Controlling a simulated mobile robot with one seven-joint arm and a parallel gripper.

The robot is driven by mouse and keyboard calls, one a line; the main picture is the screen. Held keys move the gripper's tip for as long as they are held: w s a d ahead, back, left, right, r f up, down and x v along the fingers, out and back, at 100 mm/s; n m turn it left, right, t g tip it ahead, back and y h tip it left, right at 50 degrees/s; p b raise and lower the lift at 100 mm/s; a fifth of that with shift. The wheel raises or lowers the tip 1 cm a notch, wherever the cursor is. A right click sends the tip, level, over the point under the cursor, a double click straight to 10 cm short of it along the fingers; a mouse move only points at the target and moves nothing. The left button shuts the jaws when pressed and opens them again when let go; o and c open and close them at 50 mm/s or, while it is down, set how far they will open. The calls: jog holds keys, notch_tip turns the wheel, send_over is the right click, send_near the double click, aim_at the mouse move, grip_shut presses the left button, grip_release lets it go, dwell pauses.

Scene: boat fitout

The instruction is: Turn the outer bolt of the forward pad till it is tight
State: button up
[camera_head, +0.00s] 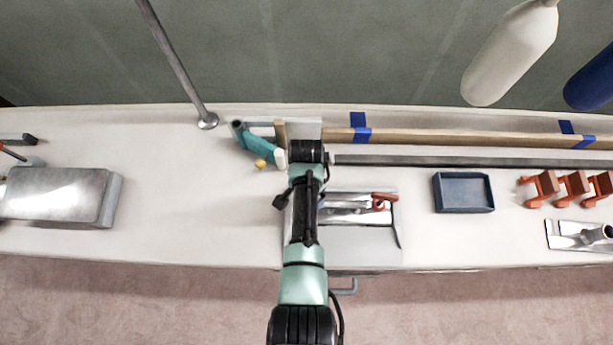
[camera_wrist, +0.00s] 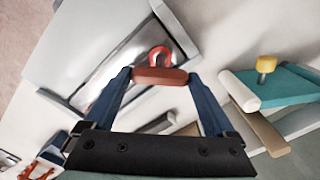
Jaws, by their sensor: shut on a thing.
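My gripper (camera_wrist: 158,78) has two blue fingers, shut on a reddish-brown bar-shaped handle (camera_wrist: 158,76) in the wrist view. A red ring (camera_wrist: 161,51) shows just beyond the handle; I cannot tell whether it is joined to it. In the head view my arm hides the fingertips and the held thing.
A teal tool (camera_head: 254,141) with a yellow knob (camera_head: 261,163) lies left of the gripper. A wooden strip (camera_head: 450,137) and grey bar (camera_head: 450,160) run along the back right. A blue bin (camera_head: 464,208) and orange brackets (camera_head: 571,187) stand right. The left-centre counter is clear.

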jog(key=shift+w+r+m, duration=0.3)
jog(key=shift+w+m, duration=0.05)
jog(key=shift+m, duration=0.35)
jog(key=o, duration=1)
jog(key=shift+o, duration=0.3)
jog(key=shift+s+f, duration=0.1)
jog(key=shift+s, duration=0.05)
notch_tip(320, 180, up, 13)
